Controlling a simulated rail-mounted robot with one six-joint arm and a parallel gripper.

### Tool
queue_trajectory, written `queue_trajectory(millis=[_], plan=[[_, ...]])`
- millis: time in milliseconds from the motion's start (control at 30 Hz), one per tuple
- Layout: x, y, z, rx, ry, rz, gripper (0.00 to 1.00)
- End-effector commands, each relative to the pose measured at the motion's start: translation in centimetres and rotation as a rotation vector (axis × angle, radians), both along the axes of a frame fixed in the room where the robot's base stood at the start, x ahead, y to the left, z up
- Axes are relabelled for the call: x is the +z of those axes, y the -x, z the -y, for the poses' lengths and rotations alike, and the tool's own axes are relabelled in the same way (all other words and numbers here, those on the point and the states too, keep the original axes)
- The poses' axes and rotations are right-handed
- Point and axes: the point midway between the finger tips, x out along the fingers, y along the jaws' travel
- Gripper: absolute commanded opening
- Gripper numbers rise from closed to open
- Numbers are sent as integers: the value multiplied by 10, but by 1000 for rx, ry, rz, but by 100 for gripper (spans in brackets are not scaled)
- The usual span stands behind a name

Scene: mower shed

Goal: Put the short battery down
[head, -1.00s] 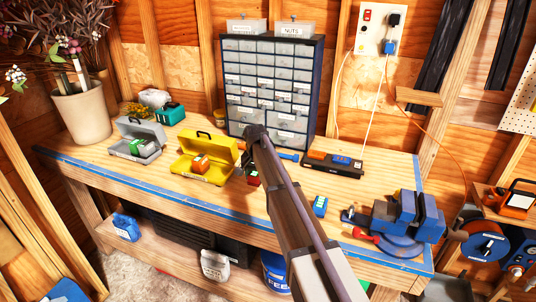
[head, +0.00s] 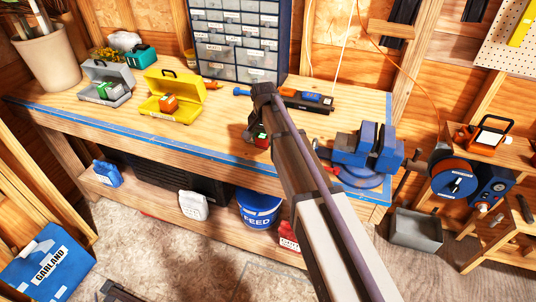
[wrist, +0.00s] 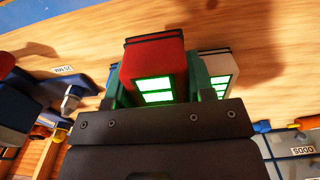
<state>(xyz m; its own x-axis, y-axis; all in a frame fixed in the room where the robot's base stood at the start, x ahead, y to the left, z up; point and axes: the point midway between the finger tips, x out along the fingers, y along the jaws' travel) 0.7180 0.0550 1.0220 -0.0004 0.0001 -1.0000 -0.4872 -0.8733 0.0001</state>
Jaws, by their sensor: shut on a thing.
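My gripper (head: 256,132) is over the bench's front part, left of the vise. In the wrist view my gripper (wrist: 156,92) is shut on a red battery (wrist: 153,55) with green lit squares, held between two teal fingers. Its red and green also show small in the head view (head: 262,141). I cannot tell whether it touches the bench. A second battery (wrist: 219,72), pale with a dark top and green lights, stands just beyond the right finger in the wrist view. My arm appears to hide it in the head view.
On the wooden bench (head: 215,125) stand an open yellow case (head: 190,105) and an open grey case (head: 113,85), each with a battery inside. A blue vise (head: 365,150) is at the right. A drawer cabinet (head: 232,45) and an orange-blue tool (head: 307,98) are behind.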

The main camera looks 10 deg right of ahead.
Motion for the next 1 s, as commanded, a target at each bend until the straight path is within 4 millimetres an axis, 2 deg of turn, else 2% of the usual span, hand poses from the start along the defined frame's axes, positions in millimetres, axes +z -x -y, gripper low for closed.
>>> queue_trajectory(millis=[33, 100, 167, 333, 433, 467, 700, 733, 1000], plan=[[-10, 0, 0, 0, 0, 0, 20], [-7, 0, 0, 0, 0, 0, 20], [-13, 0, 0, 0, 0, 0, 20], [-47, 0, 0, 0, 0, 0, 20], [-44, 0, 0, 0, 0, 0, 20], [-42, 0, 0, 0, 0, 0, 16], [-47, 0, 0, 0, 0, 0, 16], [-47, 0, 0, 0, 0, 0, 50], [-45, 0, 0, 0, 0, 0, 74]])
